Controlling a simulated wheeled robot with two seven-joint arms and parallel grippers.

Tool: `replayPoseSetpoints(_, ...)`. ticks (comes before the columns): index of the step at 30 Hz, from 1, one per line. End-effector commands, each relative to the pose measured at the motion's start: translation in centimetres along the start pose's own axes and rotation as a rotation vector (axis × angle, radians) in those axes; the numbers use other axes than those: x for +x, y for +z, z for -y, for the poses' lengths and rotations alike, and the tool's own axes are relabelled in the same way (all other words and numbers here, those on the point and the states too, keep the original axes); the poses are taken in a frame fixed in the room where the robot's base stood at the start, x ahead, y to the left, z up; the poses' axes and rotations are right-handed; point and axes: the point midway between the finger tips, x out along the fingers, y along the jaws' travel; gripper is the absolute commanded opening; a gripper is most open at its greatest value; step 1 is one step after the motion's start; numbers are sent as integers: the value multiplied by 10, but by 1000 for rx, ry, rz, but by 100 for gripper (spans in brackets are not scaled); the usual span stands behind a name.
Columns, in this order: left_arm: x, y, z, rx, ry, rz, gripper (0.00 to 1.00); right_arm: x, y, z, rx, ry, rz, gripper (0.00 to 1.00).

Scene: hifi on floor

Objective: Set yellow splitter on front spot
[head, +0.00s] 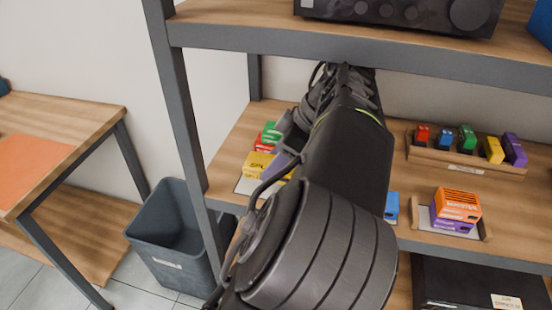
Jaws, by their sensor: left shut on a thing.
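The yellow splitter (258,164) is a small yellow box with dark lettering, at the left of the middle shelf. A pale spot (244,187) shows at the shelf's front edge, just below and in front of it. My left gripper (276,168) reaches down at the box's right side and is shut on it, partly hidden by my own arm. I cannot tell whether the box touches the spot. My right gripper is not in view.
Green (271,132) and red (264,145) boxes stand right behind the yellow one. On the right are a wooden rack (465,166) of small coloured blocks and an orange box (458,204) on a purple one. A blue box (391,207) is near my arm. The upper shelf (350,43) overhangs.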

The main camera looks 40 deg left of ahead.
Motion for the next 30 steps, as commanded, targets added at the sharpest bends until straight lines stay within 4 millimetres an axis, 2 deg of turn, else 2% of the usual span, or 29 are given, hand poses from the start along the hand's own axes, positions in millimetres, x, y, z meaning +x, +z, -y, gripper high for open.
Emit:
replayPoseSetpoints(13,24,14,0,1,2,1,1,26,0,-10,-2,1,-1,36)
replayPoseSetpoints(30,26,15,0,1,2,0,1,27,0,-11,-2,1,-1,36)
